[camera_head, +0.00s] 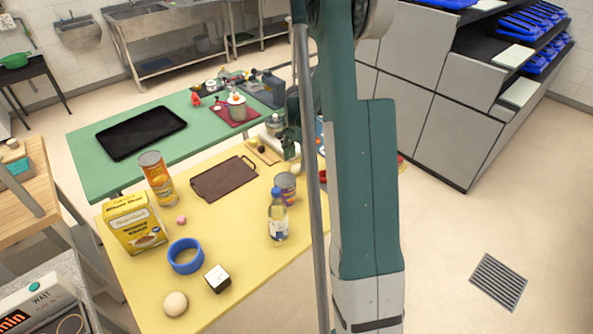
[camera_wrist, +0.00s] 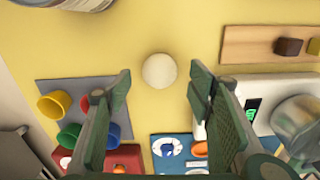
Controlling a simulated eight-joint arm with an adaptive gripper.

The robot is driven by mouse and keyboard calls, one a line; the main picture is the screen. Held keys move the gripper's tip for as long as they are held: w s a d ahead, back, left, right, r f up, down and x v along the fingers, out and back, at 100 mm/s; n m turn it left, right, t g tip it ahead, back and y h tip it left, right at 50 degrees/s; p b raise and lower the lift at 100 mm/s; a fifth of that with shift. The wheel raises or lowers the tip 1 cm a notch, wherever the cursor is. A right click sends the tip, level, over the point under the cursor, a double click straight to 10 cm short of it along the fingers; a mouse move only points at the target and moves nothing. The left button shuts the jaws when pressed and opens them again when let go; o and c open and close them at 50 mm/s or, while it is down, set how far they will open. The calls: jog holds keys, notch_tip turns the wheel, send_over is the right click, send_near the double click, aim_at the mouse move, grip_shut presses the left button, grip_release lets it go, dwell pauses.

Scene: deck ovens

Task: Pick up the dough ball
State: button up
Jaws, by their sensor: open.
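A pale cream ball (camera_wrist: 160,70), which looks like the dough ball, rests on the yellow tabletop in the wrist view. It shows between and slightly beyond the fingertips of my gripper (camera_wrist: 161,86). The fingers are spread, with clear gaps on both sides of the ball and nothing held. In the head view this ball (camera_head: 296,168) is small and partly hidden by my arm, near a can. My gripper (camera_head: 292,142) is mostly hidden there too.
A wooden board (camera_wrist: 265,55) with a brown cube lies to the right. A grey mat (camera_wrist: 70,88) with coloured cups is at the left. A can (camera_head: 286,188) and a bottle (camera_head: 278,220) stand nearby. A brown board (camera_head: 224,179) lies mid-table.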

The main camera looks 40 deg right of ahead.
aim_at(297, 165)
jog(key=shift+f, duration=1.95)
jog(key=shift+c, duration=0.5)
jog(key=c, duration=0.9)
